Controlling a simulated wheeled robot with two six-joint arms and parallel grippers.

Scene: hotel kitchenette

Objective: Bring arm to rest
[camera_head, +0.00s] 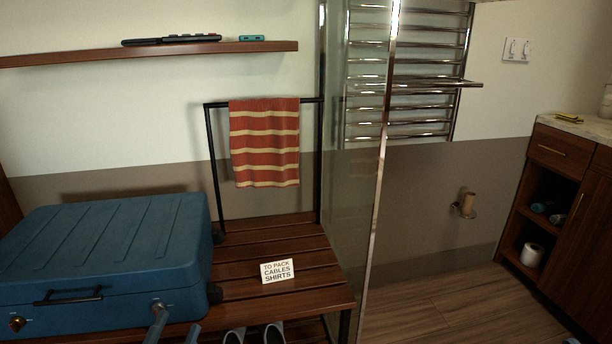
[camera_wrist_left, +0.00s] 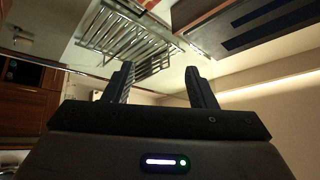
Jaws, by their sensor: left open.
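My left gripper (camera_head: 175,325) shows at the bottom edge of the head view, in front of the blue suitcase (camera_head: 105,250). Its two fingers are apart, with nothing seen between them. In the left wrist view the gripper (camera_wrist_left: 160,75) also shows spread, empty fingers. The suitcase is closed and lies on the slatted wooden bench (camera_head: 240,240). The gripper's fingertips overlap the suitcase's lower front in the picture; I cannot tell the gap. My right gripper is not seen.
A sign (camera_head: 277,271) reading "TO PACK CABLES SHIRTS" stands on the bench. Shoes (camera_head: 273,334) sit below its front edge. A striped towel (camera_head: 265,142) hangs behind. A glass panel (camera_head: 355,200) rises at the bench's right. Open floor (camera_head: 450,305) lies before the cabinet (camera_head: 562,200).

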